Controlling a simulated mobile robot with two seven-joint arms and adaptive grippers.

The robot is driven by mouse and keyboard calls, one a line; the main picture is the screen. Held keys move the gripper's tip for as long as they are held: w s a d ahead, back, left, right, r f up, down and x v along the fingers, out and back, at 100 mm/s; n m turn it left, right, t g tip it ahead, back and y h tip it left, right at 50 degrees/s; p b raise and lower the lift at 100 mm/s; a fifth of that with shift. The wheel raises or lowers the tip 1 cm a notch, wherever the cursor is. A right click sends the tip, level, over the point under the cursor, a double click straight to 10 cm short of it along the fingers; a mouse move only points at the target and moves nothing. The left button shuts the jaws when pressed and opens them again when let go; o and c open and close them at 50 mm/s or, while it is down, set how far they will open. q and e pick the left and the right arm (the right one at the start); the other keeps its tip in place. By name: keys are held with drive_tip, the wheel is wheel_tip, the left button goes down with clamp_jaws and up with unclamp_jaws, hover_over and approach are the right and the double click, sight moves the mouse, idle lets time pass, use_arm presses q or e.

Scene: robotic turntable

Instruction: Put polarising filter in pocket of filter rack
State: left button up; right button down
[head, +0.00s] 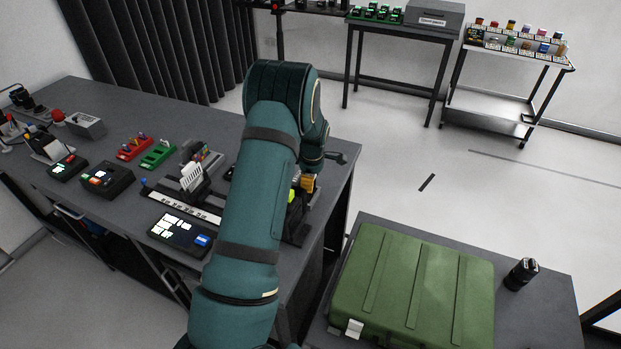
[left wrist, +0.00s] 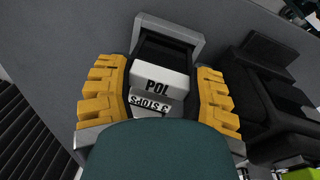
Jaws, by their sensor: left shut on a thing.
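In the left wrist view, a pale block lettered POL (left wrist: 160,80), the polarising filter, sits between the yellow fingers of my left gripper (left wrist: 158,98). The gripper is shut on it. A pale label reading "3 STOPS" (left wrist: 150,107) shows upside down just below it. A dark slot with a grey frame (left wrist: 168,26) lies directly above the filter; I cannot tell whether it is a rack pocket. In the head view my left gripper (head: 309,183) is at the right end of the long bench, mostly hidden by my arm. The filter is hidden there. My right gripper is not in view.
Black equipment (left wrist: 258,90) stands close on the right in the left wrist view. On the long bench (head: 225,125) are a control panel (head: 182,232) and red (head: 135,149) and green (head: 158,153) racks. A green case (head: 410,290) lies on the front-right table.

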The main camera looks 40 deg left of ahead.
use_arm(q)
drive_tip(key=shift+f+b, duration=0.55)
drive_tip(key=shift+f, duration=0.25)
drive_tip(key=o, duration=1.3)
drive_tip(key=shift+c, duration=0.2)
wheel_tip(320, 180, up, 12)
drive_tip(key=d, duration=0.1)
drive_tip(key=shift+s+d, duration=0.15)
drive_tip(key=shift+s, duration=0.2)
